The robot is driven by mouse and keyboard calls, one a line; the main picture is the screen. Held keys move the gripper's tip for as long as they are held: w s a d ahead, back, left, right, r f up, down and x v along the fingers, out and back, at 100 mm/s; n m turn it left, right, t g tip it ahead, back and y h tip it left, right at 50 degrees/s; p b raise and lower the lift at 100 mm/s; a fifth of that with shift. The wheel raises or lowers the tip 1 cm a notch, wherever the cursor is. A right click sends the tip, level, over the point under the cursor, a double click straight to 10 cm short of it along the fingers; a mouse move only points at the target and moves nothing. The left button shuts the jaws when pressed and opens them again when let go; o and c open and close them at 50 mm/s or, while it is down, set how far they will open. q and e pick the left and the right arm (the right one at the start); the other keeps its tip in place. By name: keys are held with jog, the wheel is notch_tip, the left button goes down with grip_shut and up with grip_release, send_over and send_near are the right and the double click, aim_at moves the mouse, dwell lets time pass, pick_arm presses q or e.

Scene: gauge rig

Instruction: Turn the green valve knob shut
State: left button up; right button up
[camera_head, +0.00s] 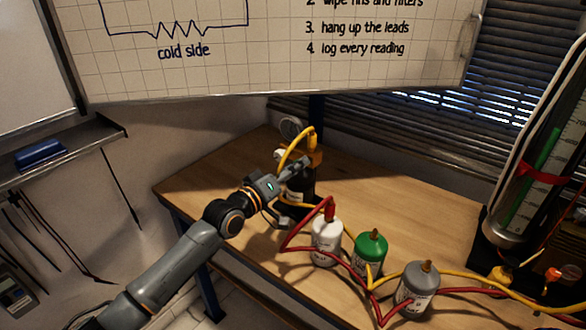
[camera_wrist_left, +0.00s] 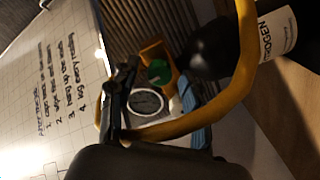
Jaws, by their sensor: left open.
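The green valve knob (camera_wrist_left: 158,71) shows in the left wrist view, set in an orange-yellow bracket (camera_wrist_left: 155,52) beside a round gauge (camera_wrist_left: 146,102). My left gripper (camera_wrist_left: 160,92) is open, with one dark finger left of the gauge and one bluish finger right of it. The knob appears between and beyond the fingers; I cannot tell whether they touch it. In the head view my left gripper (camera_head: 279,170) reaches the dark nitrogen bottle (camera_head: 300,190), below the gauge (camera_head: 291,128). I cannot make out the knob in the head view. My right gripper is out of view.
A yellow hose (camera_wrist_left: 237,85) arcs close to my left gripper. White (camera_head: 326,245), green (camera_head: 370,255) and grey (camera_head: 417,290) canisters stand on the wooden bench (camera_head: 400,210) amid red and yellow hoses. A whiteboard (camera_head: 270,60) overhangs the back. The bench's middle is fairly clear.

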pick_arm(q)
grip_shut()
jog(key=shift+m, duration=0.4)
jog(key=shift+m+p, duration=0.35)
jog(key=shift+m, duration=8.15)
